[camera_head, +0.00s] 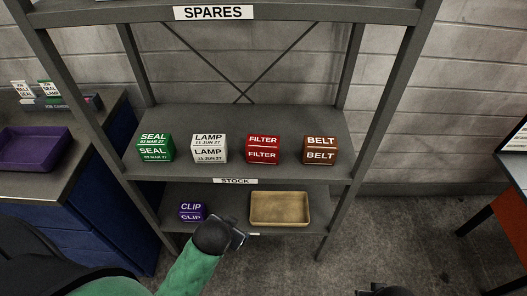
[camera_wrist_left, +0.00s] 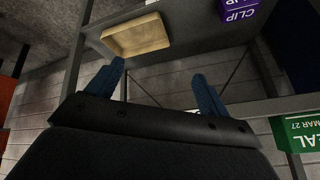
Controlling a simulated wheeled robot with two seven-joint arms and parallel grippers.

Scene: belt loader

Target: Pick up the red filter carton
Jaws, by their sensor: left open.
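The red filter carton (camera_head: 263,150) stands upright on the stock shelf in the head view, between the white lamp carton (camera_head: 209,148) and the brown belt carton (camera_head: 320,150). It does not show in the left wrist view. My left gripper (camera_head: 239,240) is in front of the lower shelf, below and nearer than the filter carton and well apart from it. The left wrist view shows its two blue fingers (camera_wrist_left: 160,85) spread, with nothing between them. A dark part at the bottom edge of the head view seems to be my right gripper (camera_head: 385,290), mostly cut off.
A green seal carton (camera_head: 155,148) stands at the left of the stock shelf (camera_head: 230,171). The lower shelf holds a purple clip carton (camera_head: 192,211) and a tan tray (camera_head: 279,209). Rack posts flank both shelves. A counter with a purple tray (camera_head: 36,148) is at left.

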